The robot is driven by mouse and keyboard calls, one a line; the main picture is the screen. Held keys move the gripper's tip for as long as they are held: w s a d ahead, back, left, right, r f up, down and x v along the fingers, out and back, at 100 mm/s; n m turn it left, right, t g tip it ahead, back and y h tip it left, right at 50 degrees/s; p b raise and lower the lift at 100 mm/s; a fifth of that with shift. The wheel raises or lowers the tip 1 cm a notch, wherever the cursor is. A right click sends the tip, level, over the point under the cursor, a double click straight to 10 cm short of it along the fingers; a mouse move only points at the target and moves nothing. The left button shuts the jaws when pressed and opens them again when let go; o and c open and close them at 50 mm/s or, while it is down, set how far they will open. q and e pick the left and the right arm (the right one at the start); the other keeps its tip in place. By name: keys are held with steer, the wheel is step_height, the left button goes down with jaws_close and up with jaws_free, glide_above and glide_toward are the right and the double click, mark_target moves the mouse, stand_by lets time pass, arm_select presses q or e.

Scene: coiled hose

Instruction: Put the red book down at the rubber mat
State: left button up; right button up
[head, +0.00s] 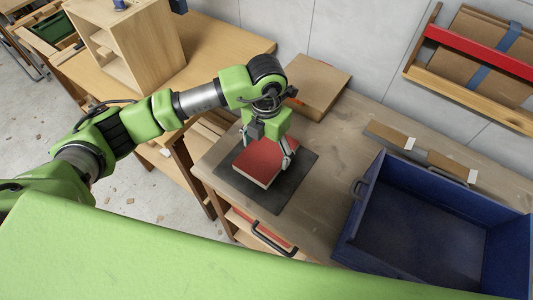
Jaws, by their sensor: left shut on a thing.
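The red book (262,161) is a flat red block with pale page edges. It is over the dark rubber mat (292,190) on the wooden workbench, and the mat's bare edge shows around it. I cannot tell whether the book touches the mat or is held just above it. My left gripper (270,149) is shut on the red book from above, with one finger showing at its right side. The other finger is partly hidden by the gripper body. My right gripper is not in view.
A blue open crate (352,222) stands right of the mat. A brown box (318,84) lies behind the gripper, with small cardboard pieces (451,166) near the wall. A wooden cabinet (150,45) stands at the back left. Bench surface (335,150) between mat and crate is clear.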

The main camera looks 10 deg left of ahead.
mark_target(267, 153)
arm_select(q)
step_height(267, 153, down, 2)
steer(key=shift+s+f+p, duration=0.1)
steer(key=shift+f+p, duration=0.05)
steer(key=shift+p, duration=0.35)
steer(key=shift+f+b, duration=0.35)
steer(key=o, duration=1.4)
steer(key=shift+c, duration=0.2)
steer(key=shift+r, duration=0.15)
step_height(267, 153, up, 11)
steer(key=shift+r+b, duration=0.1)
steer(key=shift+b, duration=1.05)
steer(key=shift+r, duration=0.45)
